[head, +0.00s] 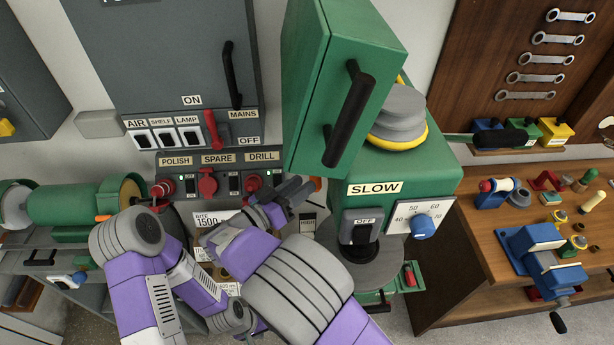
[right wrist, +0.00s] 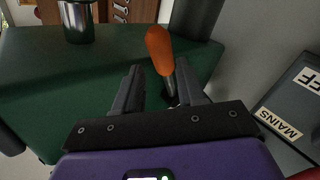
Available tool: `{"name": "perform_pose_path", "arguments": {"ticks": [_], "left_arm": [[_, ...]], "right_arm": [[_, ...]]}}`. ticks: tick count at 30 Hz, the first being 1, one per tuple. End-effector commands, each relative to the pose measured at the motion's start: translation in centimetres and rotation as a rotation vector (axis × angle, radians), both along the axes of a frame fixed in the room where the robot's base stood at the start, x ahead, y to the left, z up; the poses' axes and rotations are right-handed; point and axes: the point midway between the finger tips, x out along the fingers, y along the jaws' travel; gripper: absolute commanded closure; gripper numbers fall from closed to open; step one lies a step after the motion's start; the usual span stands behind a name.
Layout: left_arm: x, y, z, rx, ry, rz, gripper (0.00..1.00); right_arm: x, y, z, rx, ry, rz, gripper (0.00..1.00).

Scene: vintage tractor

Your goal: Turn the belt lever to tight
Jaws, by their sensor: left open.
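A bit of orange (head: 316,184) shows beside the green machine (head: 418,165) in the head view. My right gripper (right wrist: 159,75) is open, with a finger on each side of the lever's shaft in the picture. The shaft looks closer to the right finger; I cannot tell whether they touch. In the head view my right gripper (head: 292,192) is left of the machine. My left gripper, below it, is mostly hidden behind my right arm.
A grey panel (head: 205,158) with red knobs and a MAINS box (head: 170,60) stand left of the machine. A green door with a black handle (head: 350,110) stands above. A bench grinder (head: 80,203) is at left; a wooden workbench (head: 450,240) is at right.

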Motion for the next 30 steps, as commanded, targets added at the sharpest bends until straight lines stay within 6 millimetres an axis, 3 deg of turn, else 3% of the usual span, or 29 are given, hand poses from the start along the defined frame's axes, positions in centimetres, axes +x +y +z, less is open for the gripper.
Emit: {"name": "perform_pose_path", "arguments": {"ticks": [6,16,24,30], "left_arm": [[0.0,0.0,1.2,0.0,-0.001,0.0,0.57],[0.0,0.0,1.2,0.0,0.0,0.0,0.57],[0.0,0.0,1.2,0.0,0.0,0.0,0.57],[0.0,0.0,1.2,0.0,0.0,0.0,0.57]], "right_arm": [[1.5,-1.9,0.1,-0.001,0.002,-0.002,0.6],[1.8,-2.2,-0.1,-0.001,0.002,0.0,0.6],[1.8,-2.2,-0.1,-0.001,0.002,0.0,1.0],[1.8,-2.1,-0.1,0.0,0.002,0.001,1.0]]}}
